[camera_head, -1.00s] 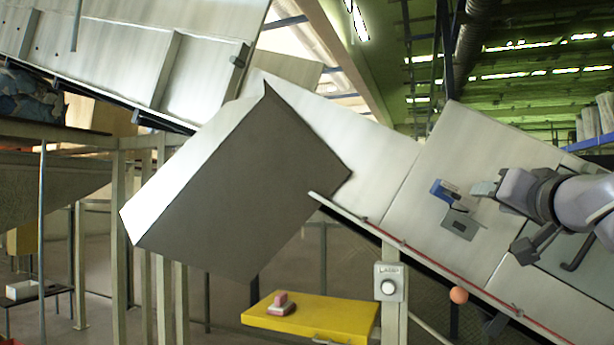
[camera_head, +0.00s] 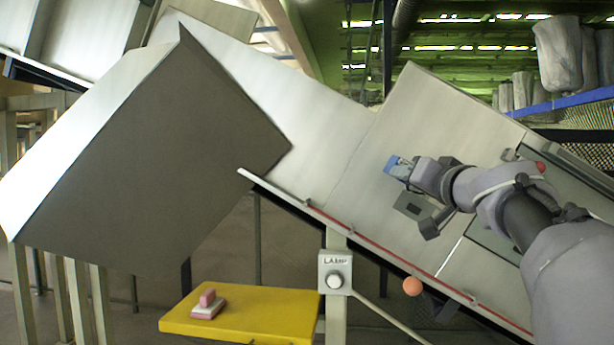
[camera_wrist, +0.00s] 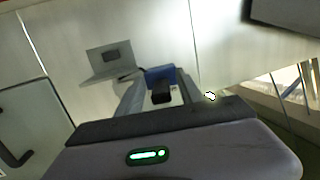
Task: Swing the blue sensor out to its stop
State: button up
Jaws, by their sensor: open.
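The blue sensor (camera_head: 397,165) sits on the tilted metal chute, beside a small grey bracket plate (camera_head: 414,206). My gripper (camera_head: 406,170) is at the blue sensor in the head view and partly covers it. In the wrist view the blue sensor (camera_wrist: 160,75) with its dark lower part shows between my two spread fingers (camera_wrist: 158,95). The fingers are open, one on each side of it. I cannot tell whether either finger touches it. The bracket plate (camera_wrist: 108,58) with a dark rectangle lies to the left of the sensor in the wrist view.
A large grey hood (camera_head: 150,150) covers the chute's left part. A red cord (camera_head: 360,235) runs along the chute's lower edge, with an orange ball (camera_head: 412,287) near it. A knob box (camera_head: 335,272) and a yellow shelf (camera_head: 250,318) with a pink-and-white block (camera_head: 208,304) stand below.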

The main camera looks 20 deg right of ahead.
jog(key=shift+s+a+r, duration=0.1)
jog(key=shift+s, duration=0.3)
jog(key=shift+c, duration=0.6)
grip_shut()
dwell(0.4)
